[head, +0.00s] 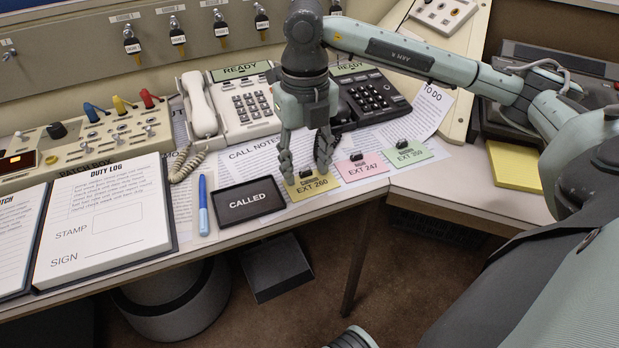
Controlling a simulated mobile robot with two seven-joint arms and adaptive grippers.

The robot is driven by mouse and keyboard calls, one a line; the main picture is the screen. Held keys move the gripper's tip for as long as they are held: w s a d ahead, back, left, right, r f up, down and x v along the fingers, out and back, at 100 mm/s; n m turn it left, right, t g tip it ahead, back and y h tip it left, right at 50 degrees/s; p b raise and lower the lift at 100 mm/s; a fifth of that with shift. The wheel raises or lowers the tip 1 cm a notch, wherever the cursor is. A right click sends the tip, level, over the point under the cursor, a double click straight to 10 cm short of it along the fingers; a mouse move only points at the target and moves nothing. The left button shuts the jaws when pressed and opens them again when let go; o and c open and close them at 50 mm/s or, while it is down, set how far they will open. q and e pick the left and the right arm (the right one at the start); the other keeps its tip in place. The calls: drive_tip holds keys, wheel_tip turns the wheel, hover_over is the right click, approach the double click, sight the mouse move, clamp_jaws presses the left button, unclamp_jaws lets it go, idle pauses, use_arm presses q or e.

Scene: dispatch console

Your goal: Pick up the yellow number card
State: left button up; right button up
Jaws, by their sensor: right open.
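The yellow number card (312,187), marked EXT 260, lies flat on the desk near its front edge. A small dark clip or knob stands on its upper part. My right gripper (306,176) points down over the card with its fingers apart, one on each side of the dark knob. I cannot tell whether the fingertips touch the card. A pink card (362,167), EXT 247, and a green card (408,153), EXT 350, lie to the right. A small part at the bottom edge may be my left gripper, but I cannot be sure.
A black CALLED tray (248,201) lies left of the yellow card, with a blue pen (203,207) beyond it. A white phone (240,106) and a black phone (369,97) stand behind. The open duty log (105,215) fills the left desk.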

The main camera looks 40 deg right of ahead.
drive_tip(key=c, duration=0.9)
use_arm(q)
drive_tip(key=shift+w+d+r, duration=0.15)
drive_tip(key=shift+w+r, duration=0.05)
drive_tip(key=shift+w, duration=0.1)
use_arm(e)
drive_tip(key=shift+r, duration=0.1)
